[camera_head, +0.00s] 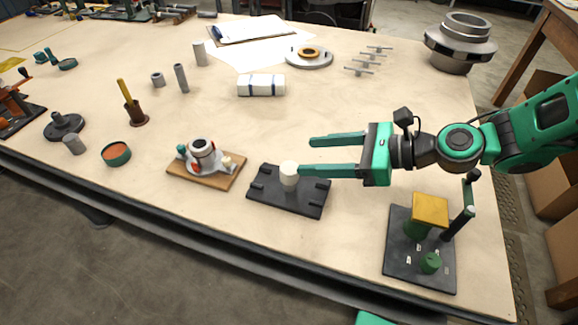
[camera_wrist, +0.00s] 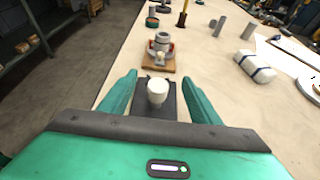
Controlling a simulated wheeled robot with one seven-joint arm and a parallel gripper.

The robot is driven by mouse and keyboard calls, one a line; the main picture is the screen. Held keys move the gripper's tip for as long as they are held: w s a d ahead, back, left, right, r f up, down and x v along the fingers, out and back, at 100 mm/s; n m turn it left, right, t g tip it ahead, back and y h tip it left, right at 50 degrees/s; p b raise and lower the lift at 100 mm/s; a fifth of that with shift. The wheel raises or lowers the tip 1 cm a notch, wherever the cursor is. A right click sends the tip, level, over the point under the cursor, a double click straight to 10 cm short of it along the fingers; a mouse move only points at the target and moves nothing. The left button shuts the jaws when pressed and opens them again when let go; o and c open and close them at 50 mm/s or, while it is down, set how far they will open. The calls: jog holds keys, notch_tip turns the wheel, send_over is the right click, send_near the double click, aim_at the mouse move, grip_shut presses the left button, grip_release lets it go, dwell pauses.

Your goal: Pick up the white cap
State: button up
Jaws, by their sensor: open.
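The white cap (camera_head: 289,170) stands upright on a dark fixture plate (camera_head: 300,203) with small raised blocks. In the wrist view the white cap (camera_wrist: 158,90) shows between my two fingers, apart from both. My gripper (camera_head: 305,156) is open and empty, its two green fingers pointing left. In the head view the nearer fingertip overlaps the right edge of the cap. I cannot tell how high the fingers are above the plate.
A wooden board with a grey and red casing (camera_head: 203,155) lies left of the plate. A dark stand with a yellow block (camera_head: 430,210) is at the right, below my arm. A white roll (camera_head: 261,85) lies behind. The table's front edge is close.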

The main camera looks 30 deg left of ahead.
send_near(289, 167)
jog(key=x, duration=0.2)
jog(key=shift+a+f, duration=0.15)
jog(key=shift+f, duration=0.25)
jog(key=shift+a+f, duration=0.15)
jog(key=shift+f, duration=0.25)
jog(key=shift+x, duration=3.55)
jog(key=shift+r, duration=0.15)
jog(key=c, duration=1.1)
